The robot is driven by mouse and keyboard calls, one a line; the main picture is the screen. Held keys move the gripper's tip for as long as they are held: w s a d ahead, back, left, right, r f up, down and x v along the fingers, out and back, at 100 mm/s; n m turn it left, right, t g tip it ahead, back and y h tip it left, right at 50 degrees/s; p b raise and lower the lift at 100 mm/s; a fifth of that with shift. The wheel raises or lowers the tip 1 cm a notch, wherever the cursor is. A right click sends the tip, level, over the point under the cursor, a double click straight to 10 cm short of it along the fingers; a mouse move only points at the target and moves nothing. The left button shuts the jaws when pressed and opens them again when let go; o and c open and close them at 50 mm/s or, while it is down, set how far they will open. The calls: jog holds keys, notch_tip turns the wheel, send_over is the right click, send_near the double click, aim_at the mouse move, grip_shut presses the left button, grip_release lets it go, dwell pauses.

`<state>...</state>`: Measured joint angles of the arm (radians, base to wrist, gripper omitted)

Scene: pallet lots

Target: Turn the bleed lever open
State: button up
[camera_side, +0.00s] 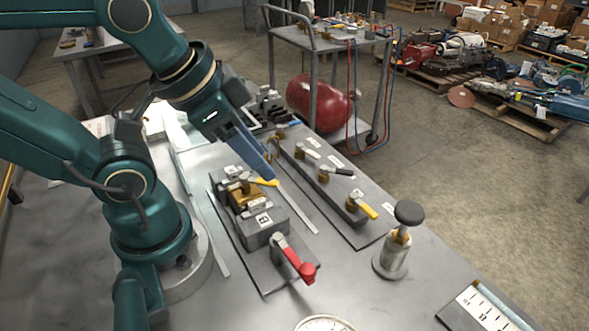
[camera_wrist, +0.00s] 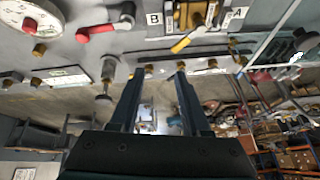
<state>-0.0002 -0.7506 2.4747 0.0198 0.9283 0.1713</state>
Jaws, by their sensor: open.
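No label reading "bleed" is legible, so I cannot tell which lever it is. A grey block (camera_side: 266,228) marked A and B carries a brass valve with a short yellow lever (camera_side: 264,182) and a red lever (camera_side: 295,260) at its near end. The wrist view also shows the yellow lever (camera_wrist: 188,41) and the red lever (camera_wrist: 96,32). My gripper (camera_side: 270,178) is near the yellow lever's tip in the side view; contact cannot be told. In the wrist view my gripper (camera_wrist: 159,71) has two parted fingers with nothing between them, and the yellow lever lies beyond the tips.
A plate (camera_side: 335,190) to the right holds several brass valves with white, black and yellow levers. A black-knobbed post (camera_side: 395,245) stands nearer, and a round gauge (camera_side: 325,323) sits at the bottom edge. Bare bench lies between the post and the block.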

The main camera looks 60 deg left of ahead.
jog(key=shift+d+f+n, duration=0.15)
jog(key=shift+f+n, duration=0.1)
jog(key=shift+n, duration=0.45)
jog(key=w+a+r+m, duration=0.1)
jog(key=w+r+m, duration=0.3)
jog(key=m, duration=0.4)
jog(key=m+g, duration=0.6)
jog(key=m, duration=0.1)
send_over(313, 153)
notch_tip(313, 153, down, 9)
jog(key=shift+f, duration=2.7)
